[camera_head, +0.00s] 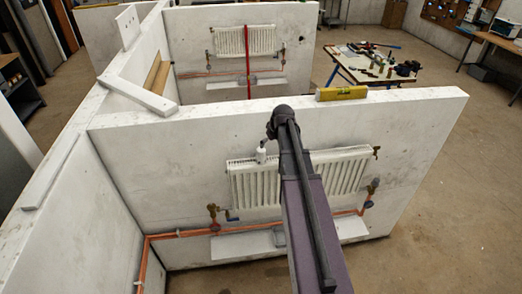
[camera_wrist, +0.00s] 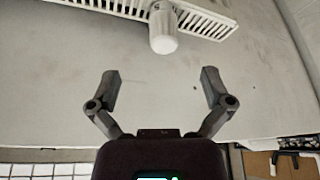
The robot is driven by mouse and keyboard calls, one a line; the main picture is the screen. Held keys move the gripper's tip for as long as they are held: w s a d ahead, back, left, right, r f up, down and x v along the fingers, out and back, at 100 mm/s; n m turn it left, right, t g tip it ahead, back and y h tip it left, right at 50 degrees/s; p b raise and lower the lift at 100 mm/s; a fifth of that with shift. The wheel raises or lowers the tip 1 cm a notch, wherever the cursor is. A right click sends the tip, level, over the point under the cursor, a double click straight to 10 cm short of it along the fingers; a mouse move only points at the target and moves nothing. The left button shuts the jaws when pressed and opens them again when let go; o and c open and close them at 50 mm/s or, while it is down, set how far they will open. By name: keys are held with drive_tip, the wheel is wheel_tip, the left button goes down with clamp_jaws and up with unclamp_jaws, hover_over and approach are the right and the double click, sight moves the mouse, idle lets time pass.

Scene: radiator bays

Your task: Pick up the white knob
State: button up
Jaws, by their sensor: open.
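The white knob (camera_head: 261,154) is at the top left end of the near white radiator (camera_head: 245,185) in the head view, just left of my arm.
The radiator hangs on a white partition wall (camera_head: 150,180). Brass valves (camera_head: 213,209) and copper pipes sit below it. A yellow level (camera_head: 341,93) lies on the wall's top edge. A second radiator (camera_head: 245,40) and a workbench with tools (camera_head: 345,75) stand behind. Open floor lies at right.

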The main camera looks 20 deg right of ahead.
sight(262, 157)
drive_tip(key=shift+w+d, duration=0.1)
idle(0.4)
drive_tip(key=b+x, duration=0.7)
drive_tip(key=x, duration=0.1)
drive_tip(key=shift+f+b, duration=0.1)
drive_tip(key=shift+b, duration=0.3)
drive_tip(key=shift+w+f, duration=0.1)
drive_tip(key=shift+f, duration=0.05)
idle(0.3)
drive_tip(key=shift+a+b+x, duration=0.2)
drive_tip(key=shift+b+x, duration=1.05)
drive_tip(key=shift+x, duration=0.05)
drive_tip(key=shift+a+b+x, duration=0.15)
drive_tip(key=shift+b+x, duration=1.1)
drive_tip(key=shift+x, duration=0.05)
drive_tip(key=c, duration=1.3)
drive_tip(key=shift+c, duration=0.2)
drive_tip(key=shift+w+r, duration=0.1)
drive_tip(key=shift+r, duration=0.15)
